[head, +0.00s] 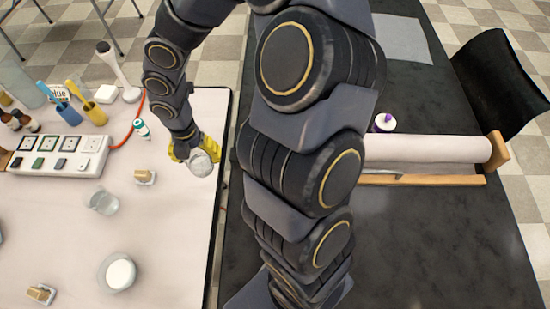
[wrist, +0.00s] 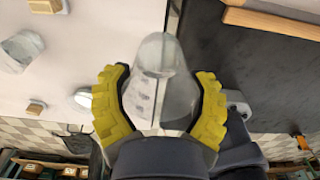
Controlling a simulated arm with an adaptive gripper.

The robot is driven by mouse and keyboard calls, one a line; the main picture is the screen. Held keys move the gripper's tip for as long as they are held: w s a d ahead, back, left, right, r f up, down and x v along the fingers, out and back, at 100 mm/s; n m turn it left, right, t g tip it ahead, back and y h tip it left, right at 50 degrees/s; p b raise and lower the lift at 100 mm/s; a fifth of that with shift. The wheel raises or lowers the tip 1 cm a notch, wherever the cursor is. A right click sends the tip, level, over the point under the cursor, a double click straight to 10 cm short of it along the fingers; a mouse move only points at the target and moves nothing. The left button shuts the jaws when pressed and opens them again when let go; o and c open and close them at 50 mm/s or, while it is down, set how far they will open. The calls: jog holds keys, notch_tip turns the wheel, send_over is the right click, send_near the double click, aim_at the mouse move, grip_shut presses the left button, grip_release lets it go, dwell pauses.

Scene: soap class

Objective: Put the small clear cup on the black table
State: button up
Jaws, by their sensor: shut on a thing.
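The small clear cup (wrist: 160,90) sits between the two yellow fingers of my gripper (wrist: 160,110), which is shut on it. In the head view the cup (head: 201,164) shows at the end of my arm, near the right edge of the white table (head: 170,240). My gripper (head: 192,153) is partly hidden behind my own wrist there. The black table (head: 420,240) stands to the right, across a narrow gap. In the wrist view the cup overlaps the border between the white table (wrist: 100,30) and the black table (wrist: 215,60).
Another clear vessel (head: 103,201), a white round dish (head: 118,272) and a power strip (head: 60,154) are on the white table. A paper roll (head: 430,149) and a purple-and-white bottle (head: 384,123) are on the black table. Its front right part is clear.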

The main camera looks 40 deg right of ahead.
jog(key=s+d+r+m, duration=0.1)
jog(key=s+d+m, duration=0.45)
jog(key=d, duration=0.55)
jog(key=s+d+r+m, duration=0.1)
jog(key=s+d+m, duration=0.3)
jog(key=s+d, duration=0.45)
jog(key=shift+n, duration=0.25)
jog(key=w+d+f, duration=0.3)
jog(key=d, duration=0.1)
jog(key=w+d+f, duration=0.3)
jog(key=d, duration=0.1)
jog(key=w+d+f, duration=0.3)
jog(key=d, duration=0.1)
jog(key=shift+w+d+f, duration=0.3)
jog(key=shift+w, duration=0.05)
jog(key=shift+w+d+f, duration=0.1)
jog(key=shift+f, duration=1.6)
jog(key=shift+f, duration=0.15)
jog(key=o, duration=1.2)
